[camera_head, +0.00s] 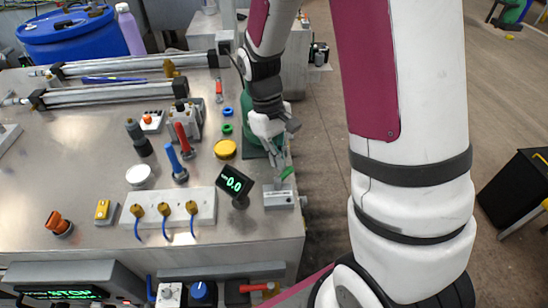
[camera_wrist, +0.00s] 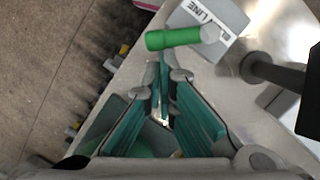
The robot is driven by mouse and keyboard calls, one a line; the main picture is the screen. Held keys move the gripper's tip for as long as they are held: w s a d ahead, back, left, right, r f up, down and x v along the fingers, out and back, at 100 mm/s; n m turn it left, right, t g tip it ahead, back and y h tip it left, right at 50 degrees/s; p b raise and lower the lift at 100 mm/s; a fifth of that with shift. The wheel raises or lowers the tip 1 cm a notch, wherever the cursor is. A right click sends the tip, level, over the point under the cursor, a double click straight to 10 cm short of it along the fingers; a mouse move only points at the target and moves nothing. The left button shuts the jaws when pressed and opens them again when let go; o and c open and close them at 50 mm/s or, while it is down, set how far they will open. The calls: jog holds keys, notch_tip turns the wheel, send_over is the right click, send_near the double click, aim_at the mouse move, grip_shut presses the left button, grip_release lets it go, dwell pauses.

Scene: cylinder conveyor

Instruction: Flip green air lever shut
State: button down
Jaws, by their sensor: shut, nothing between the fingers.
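The green air lever (camera_head: 287,173) stands on a small grey block (camera_head: 279,199) near the right front corner of the steel table. In the wrist view the green handle (camera_wrist: 173,39) lies across the picture, to the left of the block, which is lettered as an air line (camera_wrist: 222,20). My gripper (camera_head: 281,160) is shut and empty, just behind the lever in the head view. Its fingertips (camera_wrist: 164,62) sit right beside the green handle in the wrist view. I cannot tell whether they touch it.
A small black display reading 0.0 (camera_head: 235,183) stands on a post left of the block. A yellow button (camera_head: 225,149), a red lever (camera_head: 186,139) and a blue lever (camera_head: 177,163) are farther left. The table's right edge runs close beside the block, with open floor beyond.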

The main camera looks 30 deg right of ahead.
jog(key=m, duration=0.1)
jog(key=s+d+m, duration=0.1)
jog(key=m+y+p, duration=0.1)
jog(key=m, duration=0.1)
jog(key=shift+s+d, duration=0.25)
jog(key=shift+d, duration=0.1)
jog(key=shift+s+d+m+y+p, duration=0.2)
jog(key=shift+s+m+p, duration=0.15)
jog(key=shift+m, duration=0.55)
jog(key=shift+s+d+m+y+p, duration=0.2)
jog(key=shift+s+m, duration=0.15)
jog(key=shift+m, duration=0.55)
jog(key=v, duration=1.2)
jog(key=shift+s, duration=0.15)
